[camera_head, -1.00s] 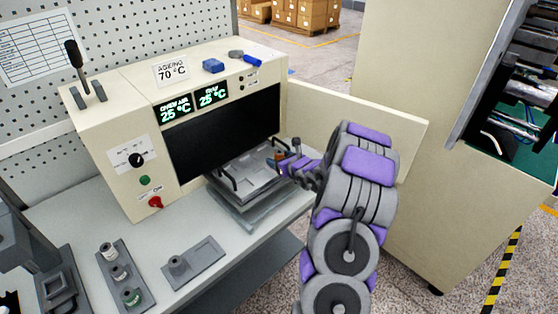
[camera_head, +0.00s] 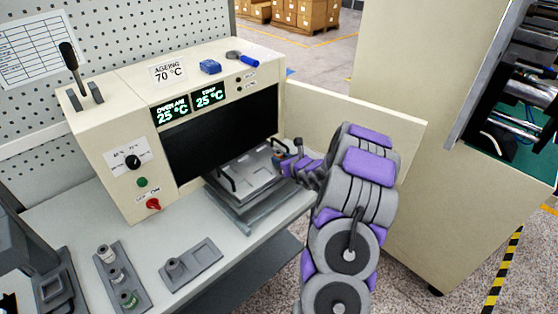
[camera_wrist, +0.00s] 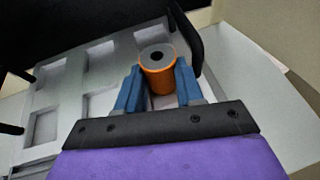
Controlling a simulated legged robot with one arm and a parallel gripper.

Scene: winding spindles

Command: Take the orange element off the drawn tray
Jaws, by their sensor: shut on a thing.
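The orange element (camera_wrist: 159,76) is a short cylinder with a grey top and a dark centre hole. In the wrist view it stands between the blue fingers of my gripper (camera_wrist: 157,88), which is shut on it. The drawn tray (camera_head: 257,179) is grey with square recesses and dark handles, pulled out of the oven front. It also fills much of the wrist view (camera_wrist: 75,92). My gripper (camera_head: 281,165) is over the tray's right end in the head view, where the element is mostly hidden. I cannot tell whether the element still touches the tray.
The oven (camera_head: 125,130) stands behind the tray, with its open door (camera_head: 352,118) to the right, close to my arm. A holder with several spools (camera_head: 123,280) and a grey fixture plate (camera_head: 192,263) sit on the bench at front left.

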